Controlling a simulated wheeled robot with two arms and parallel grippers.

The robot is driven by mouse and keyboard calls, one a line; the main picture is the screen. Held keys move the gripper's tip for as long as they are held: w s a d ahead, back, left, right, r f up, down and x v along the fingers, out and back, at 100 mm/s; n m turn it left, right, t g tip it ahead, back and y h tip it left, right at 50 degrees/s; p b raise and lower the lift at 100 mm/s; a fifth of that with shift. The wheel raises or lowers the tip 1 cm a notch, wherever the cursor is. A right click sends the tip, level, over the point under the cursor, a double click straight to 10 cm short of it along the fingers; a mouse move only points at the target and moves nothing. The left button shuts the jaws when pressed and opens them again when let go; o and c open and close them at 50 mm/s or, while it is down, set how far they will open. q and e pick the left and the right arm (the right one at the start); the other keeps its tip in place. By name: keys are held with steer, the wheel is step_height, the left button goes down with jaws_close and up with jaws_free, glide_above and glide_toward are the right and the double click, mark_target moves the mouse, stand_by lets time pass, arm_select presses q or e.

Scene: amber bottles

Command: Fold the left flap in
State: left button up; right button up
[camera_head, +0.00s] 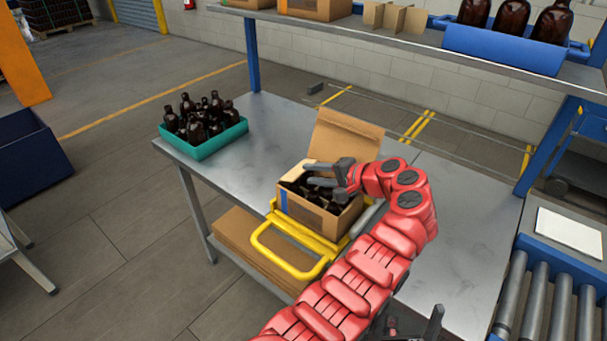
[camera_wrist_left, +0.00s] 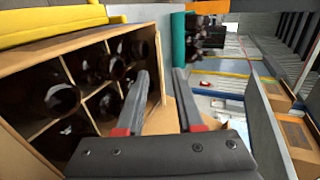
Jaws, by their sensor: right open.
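The open cardboard box (camera_head: 322,222) stands on the metal table inside a yellow frame (camera_head: 285,250). Dark bottles sit between dividers in the box, and they also show in the left wrist view (camera_wrist_left: 62,98). The large back flap (camera_head: 345,138) stands up, leaning backward. A pale flap (camera_head: 297,170) shows at the box's left rim. My left gripper (camera_head: 325,180) is over the box opening with its fingers apart. In the left wrist view, its fingers (camera_wrist_left: 160,100) are apart near a cardboard edge; contact is unclear. My right gripper (camera_head: 414,328) is partly visible at the bottom edge.
A teal tray (camera_head: 215,142) of brown bottles stands at the table's back left. A shelf (camera_head: 400,38) with boxes and large bottles runs above the back. A roller conveyor (camera_head: 545,300) is at the right. The table right of the box is mostly clear.

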arm_select(q)
steer(key=b+v, duration=0.2)
steer(key=v, duration=1)
steer(key=shift+s+d+r, duration=0.1)
steer(key=shift+s+d, duration=0.15)
steer(key=shift+d, duration=0.05)
